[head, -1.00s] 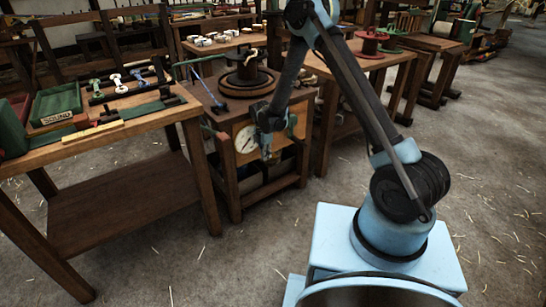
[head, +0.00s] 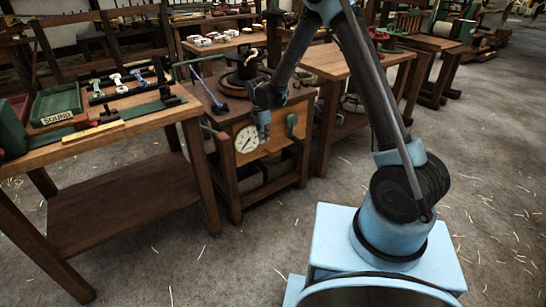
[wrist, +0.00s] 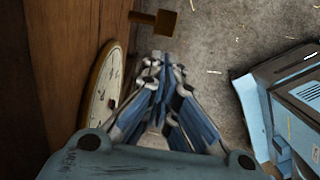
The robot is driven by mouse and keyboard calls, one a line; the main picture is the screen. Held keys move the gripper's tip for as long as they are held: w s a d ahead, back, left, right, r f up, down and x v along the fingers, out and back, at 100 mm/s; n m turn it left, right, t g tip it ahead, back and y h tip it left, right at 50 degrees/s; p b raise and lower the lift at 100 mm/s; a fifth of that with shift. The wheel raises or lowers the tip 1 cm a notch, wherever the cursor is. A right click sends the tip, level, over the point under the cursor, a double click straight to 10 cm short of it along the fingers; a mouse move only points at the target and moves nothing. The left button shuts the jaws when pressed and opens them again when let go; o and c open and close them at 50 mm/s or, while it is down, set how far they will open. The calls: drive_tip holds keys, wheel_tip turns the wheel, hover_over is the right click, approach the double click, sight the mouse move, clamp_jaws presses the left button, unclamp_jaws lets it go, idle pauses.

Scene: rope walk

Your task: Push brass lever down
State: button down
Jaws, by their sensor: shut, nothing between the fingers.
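A short brass lever (wrist: 157,20) with a block-shaped end sticks out from a wooden panel at the top of the wrist view. A round white dial (wrist: 104,98) with a brass rim is on the same panel; it also shows in the head view (head: 247,139). My gripper (wrist: 158,62) is shut and empty, in front of the panel, beside the dial. In the wrist view its tips are just below the lever, with a gap in the picture. In the head view my gripper (head: 264,138) is right of the dial, and I cannot make out the lever there.
A green handle (head: 291,122) is on the cabinet front, right of my gripper. A blue-handled tool (head: 209,92) and a dark spool are on the cabinet top. A workbench (head: 150,127) stands at left and a table (head: 345,65) at right. The front floor is mostly clear.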

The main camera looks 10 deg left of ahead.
drive_tip(key=shift+r, duration=0.8)
drive_tip(key=s+d+r+m, duration=0.3)
drive_tip(key=d+r+m, duration=0.3)
drive_tip(key=d+r, duration=0.6)
drive_tip(key=s+d+r+m, duration=0.2)
drive_tip(key=d+r+m, duration=0.5)
drive_tip(key=d, duration=0.9)
drive_tip(key=s+d+r+m, duration=0.3)
drive_tip(key=s+d+m, duration=0.3)
drive_tip(key=s+d, duration=0.6)
drive_tip(key=s+d+f+m+t, duration=0.1)
drive_tip(key=s+d+f+m, duration=0.4)
drive_tip(key=s, duration=0.6)
drive_tip(key=d+m, duration=0.2)
drive_tip(key=m, duration=0.1)
drive_tip(key=shift+s+d+f+m+y, duration=0.3)
drive_tip(key=shift+s+d+f+y, duration=0.1)
